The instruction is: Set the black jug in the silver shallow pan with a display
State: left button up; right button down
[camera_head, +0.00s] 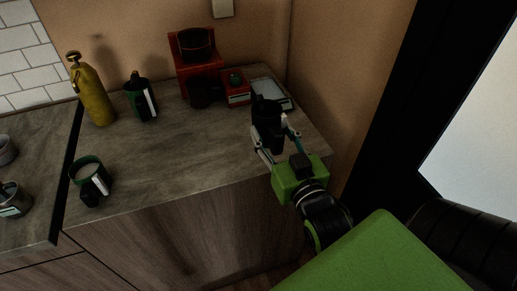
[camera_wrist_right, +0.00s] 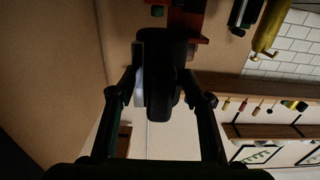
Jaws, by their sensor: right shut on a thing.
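The black jug (camera_head: 267,112) is held in my right gripper (camera_head: 276,140) near the right end of the counter. The gripper's fingers are shut around it. In the right wrist view the dark jug (camera_wrist_right: 163,70) sits between the two fingertips (camera_wrist_right: 160,90). The silver shallow pan with a display (camera_head: 271,88) lies on the counter in the back right corner. In the head view the jug overlaps the pan's near left part, and hides some of it. I cannot tell the jug's height above the counter. My left gripper is not in view.
A red machine (camera_head: 194,66) and a small red box (camera_head: 236,89) stand left of the pan. A dark cup (camera_head: 205,93), green-black containers (camera_head: 140,98) and a yellow bottle (camera_head: 93,94) stand farther left. The wall closes the right side. The counter's middle (camera_head: 185,150) is clear.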

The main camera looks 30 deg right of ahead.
aim_at(267, 130)
jog(key=w, duration=0.1)
jog(key=w+f+b, duration=0.1)
jog(key=w+b, duration=0.1)
jog(key=shift+d+f, duration=0.25)
jog(key=shift+d, duration=0.05)
jog(key=w+f, duration=0.2)
jog(key=w+d+f, duration=0.1)
jog(key=w+f, duration=0.2)
jog(key=shift+d+f, duration=0.15)
jog(key=f, duration=0.1)
jog(key=f+p, duration=0.1)
jog(key=f, duration=0.1)
jog(key=shift+w+d, duration=0.1)
jog(key=shift+w, duration=0.3)
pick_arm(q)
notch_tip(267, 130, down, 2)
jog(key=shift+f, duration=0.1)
pick_arm(e)
jog(key=shift+s+f, duration=0.1)
jog(key=shift+f, duration=0.1)
jog(key=shift+f, duration=0.2)
jog(key=c, duration=1.1)
grip_release()
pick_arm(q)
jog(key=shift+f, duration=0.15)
